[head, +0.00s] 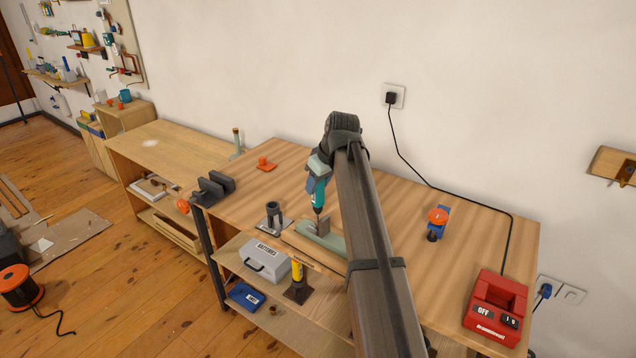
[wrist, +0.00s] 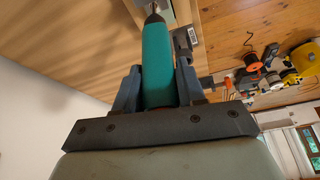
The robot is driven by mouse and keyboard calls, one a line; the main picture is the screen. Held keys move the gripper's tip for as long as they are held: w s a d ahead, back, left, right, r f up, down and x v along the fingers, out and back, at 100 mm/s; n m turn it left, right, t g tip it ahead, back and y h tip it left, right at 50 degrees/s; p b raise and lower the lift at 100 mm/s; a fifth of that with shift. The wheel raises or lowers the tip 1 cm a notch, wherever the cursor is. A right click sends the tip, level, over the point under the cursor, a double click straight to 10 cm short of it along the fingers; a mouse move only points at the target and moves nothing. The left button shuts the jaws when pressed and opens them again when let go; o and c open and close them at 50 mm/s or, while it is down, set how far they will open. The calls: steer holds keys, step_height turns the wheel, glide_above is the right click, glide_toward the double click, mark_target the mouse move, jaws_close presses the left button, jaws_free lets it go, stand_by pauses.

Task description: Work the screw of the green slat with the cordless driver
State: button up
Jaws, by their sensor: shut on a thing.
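The teal cordless driver (head: 319,192) is held nose down by my gripper (head: 318,165) above the workbench. In the wrist view my gripper (wrist: 157,82) has its dark fingers closed on both sides of the driver's teal body (wrist: 157,55), with the metal nose pointing away. The pale green slat (head: 334,241) lies along the bench's front edge, on a wooden piece. The driver's tip comes down at or just above the slat, near a small grey block; I cannot tell whether it touches. The screw cannot be made out. My arm hides part of the slat's right side.
A dark holder (head: 273,217) stands left of the slat. A grey vise (head: 213,188) sits at the bench's left corner. An orange-topped blue tool (head: 437,222) and a red charger-like box (head: 497,307) stand on the right. The back of the workbench (head: 290,175) is mostly clear.

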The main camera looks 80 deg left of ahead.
steer(key=shift+f, duration=0.65)
stand_by(1.9)
steer(key=shift+r, duration=3.5)
